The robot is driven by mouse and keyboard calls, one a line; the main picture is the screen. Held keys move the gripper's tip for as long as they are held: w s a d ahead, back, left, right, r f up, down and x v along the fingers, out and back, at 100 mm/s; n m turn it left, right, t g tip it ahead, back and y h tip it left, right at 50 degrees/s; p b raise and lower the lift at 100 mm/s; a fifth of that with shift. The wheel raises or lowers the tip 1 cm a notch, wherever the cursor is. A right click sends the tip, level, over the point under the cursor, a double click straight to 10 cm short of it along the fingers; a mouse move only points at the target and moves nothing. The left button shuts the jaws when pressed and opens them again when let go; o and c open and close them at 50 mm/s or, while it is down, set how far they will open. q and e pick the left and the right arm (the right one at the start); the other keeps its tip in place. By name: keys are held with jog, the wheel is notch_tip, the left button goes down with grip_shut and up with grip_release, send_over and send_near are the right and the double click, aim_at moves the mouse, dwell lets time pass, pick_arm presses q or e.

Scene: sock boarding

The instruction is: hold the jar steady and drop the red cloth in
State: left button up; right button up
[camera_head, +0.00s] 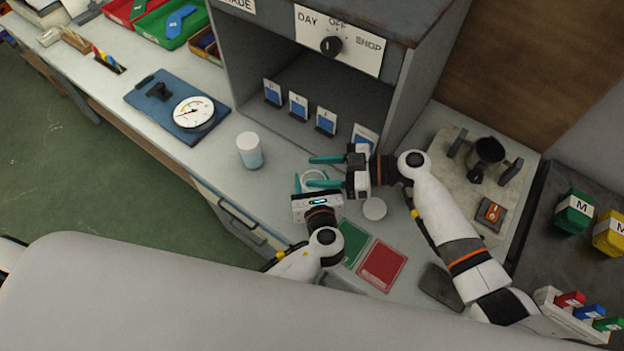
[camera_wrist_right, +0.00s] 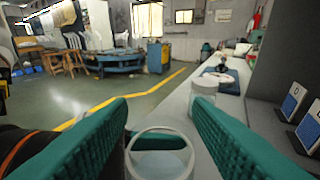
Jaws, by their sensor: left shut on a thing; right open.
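An open clear jar (camera_head: 314,175) stands on the bench. My left gripper (camera_head: 310,183) is shut on it from the front; one teal finger shows at its left side, and the other is partly hidden. My right gripper (camera_head: 311,172) is open and empty over the jar area, its fingers pointing left. In the right wrist view the jar's rim (camera_wrist_right: 160,136) shows low between the right fingers. The red cloth (camera_head: 382,265) lies flat on the bench, below and right of the jar, beside a green cloth (camera_head: 352,242).
A white-topped jar (camera_head: 250,151) stands to the left. A white disc (camera_head: 374,209) lies right of the left gripper. A gauge on a blue board (camera_head: 177,106) lies farther left. A grey cabinet (camera_head: 228,75) with small cards closes off the back. A dark pad (camera_head: 440,287) lies near the right arm.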

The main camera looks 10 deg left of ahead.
notch_tip(320, 180, up, 10)
dwell(0.5)
pick_arm(q)
jog(key=o, duration=1.2)
jog(key=shift+c, duration=0.2)
jog(key=v, duration=1.2)
jog(key=shift+s+a, duration=0.1)
